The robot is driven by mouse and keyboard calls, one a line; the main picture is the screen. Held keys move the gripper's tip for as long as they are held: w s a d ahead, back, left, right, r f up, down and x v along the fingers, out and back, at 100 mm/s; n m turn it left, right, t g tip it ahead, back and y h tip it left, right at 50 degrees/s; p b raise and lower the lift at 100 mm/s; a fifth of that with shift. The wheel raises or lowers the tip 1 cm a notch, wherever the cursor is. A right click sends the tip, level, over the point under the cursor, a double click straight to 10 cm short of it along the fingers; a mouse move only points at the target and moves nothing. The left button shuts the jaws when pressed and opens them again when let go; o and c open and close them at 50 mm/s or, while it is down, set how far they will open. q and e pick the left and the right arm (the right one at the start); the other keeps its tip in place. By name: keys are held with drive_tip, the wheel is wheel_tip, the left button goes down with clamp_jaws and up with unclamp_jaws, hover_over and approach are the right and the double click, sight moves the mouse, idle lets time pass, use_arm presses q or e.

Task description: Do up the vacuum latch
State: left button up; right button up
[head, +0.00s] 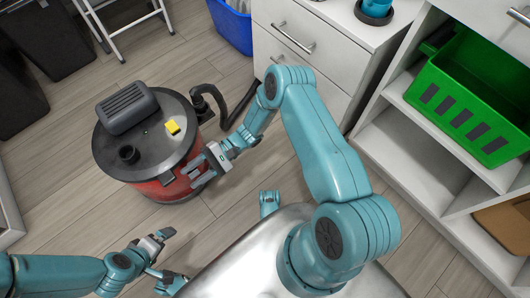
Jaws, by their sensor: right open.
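The vacuum (125,160) stands on the floor at the left of the head view. It has a red drum, a dark round lid, a grey motor housing (126,108) and a small yellow block (172,128) on the lid. I cannot make out the latch clearly; it may be hidden behind my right gripper. My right gripper (196,172) is open at the right side of the drum, just below the lid rim. Whether it touches the drum I cannot tell. My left gripper (170,254) is open and empty in front of the vacuum, above the floor.
A black hose (236,112) runs from the vacuum toward the white drawers (300,48). A white shelf on the right holds a green crate (455,78). A blue bin (232,26) and a metal step stool (118,22) stand behind. Dark bins are at the upper left.

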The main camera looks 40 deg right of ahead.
drive_tip(key=shift+s+f+n, duration=0.35)
drive_tip(key=shift+f+n, duration=0.35)
drive_tip(key=shift+n, duration=0.4)
drive_tip(key=d, duration=1.7)
drive_tip(key=s+d+f+n+g+h, duration=0.2)
drive_tip(key=s+d+f+n+h, duration=0.1)
drive_tip(key=f, duration=0.3)
drive_tip(key=s+d+f+n+g+h, duration=0.3)
drive_tip(key=s+d+f+h, duration=0.2)
drive_tip(key=s+f+h, duration=0.1)
drive_tip(key=shift+f+h, duration=0.3)
drive_tip(key=shift+f, duration=0.2)
drive_tip(key=o, duration=0.3)
